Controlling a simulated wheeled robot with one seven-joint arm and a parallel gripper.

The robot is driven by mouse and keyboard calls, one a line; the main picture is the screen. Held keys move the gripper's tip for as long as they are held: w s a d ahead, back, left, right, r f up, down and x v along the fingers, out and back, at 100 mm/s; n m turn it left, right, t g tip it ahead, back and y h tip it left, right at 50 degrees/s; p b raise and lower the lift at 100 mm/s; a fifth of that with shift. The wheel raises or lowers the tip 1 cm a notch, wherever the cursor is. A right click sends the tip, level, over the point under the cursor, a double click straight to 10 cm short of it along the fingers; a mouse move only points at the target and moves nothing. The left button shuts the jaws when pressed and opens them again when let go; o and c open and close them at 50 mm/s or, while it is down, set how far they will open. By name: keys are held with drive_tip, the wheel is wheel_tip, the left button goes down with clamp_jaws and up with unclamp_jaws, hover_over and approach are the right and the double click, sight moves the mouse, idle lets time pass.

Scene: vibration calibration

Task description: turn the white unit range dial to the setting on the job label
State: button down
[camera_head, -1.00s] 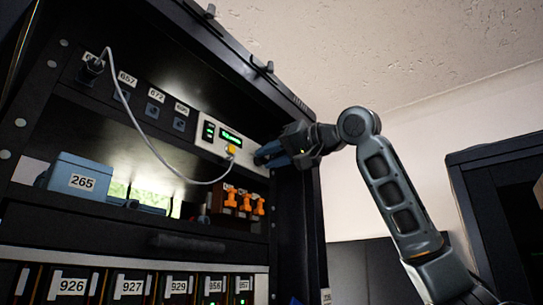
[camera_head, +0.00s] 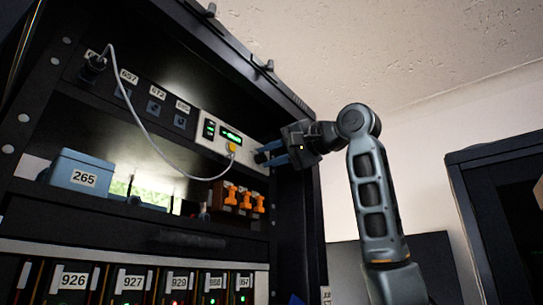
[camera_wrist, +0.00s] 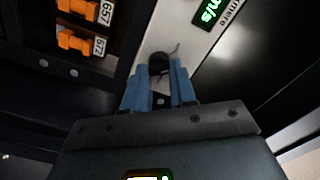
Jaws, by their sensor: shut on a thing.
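The dark round dial (camera_wrist: 158,62) is at the panel's end, between my blue fingertips. My gripper (camera_head: 262,153) is at the right end of the unit and shut on the dial, which it hides in the head view. The dial's marks are mostly covered. I cannot make out a job label.
Orange switches (camera_head: 231,197) sit just below the unit. A blue box (camera_head: 80,172) marked 265 is on the shelf. The rack's right side post is close to my gripper.

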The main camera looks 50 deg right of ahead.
drive_tip(key=m, duration=0.6)
drive_tip(key=shift+d+f+m, duration=0.1)
drive_tip(key=shift+f+m, duration=0.1)
drive_tip(key=shift+m, duration=0.1)
idle(0.5)
drive_tip(key=c, duration=0.9)
unclamp_jaws()
drive_tip(key=shift+s+d+b, duration=0.1)
drive_tip(key=shift+s+b, duration=1.2)
drive_tip(key=shift+s, duration=2.65)
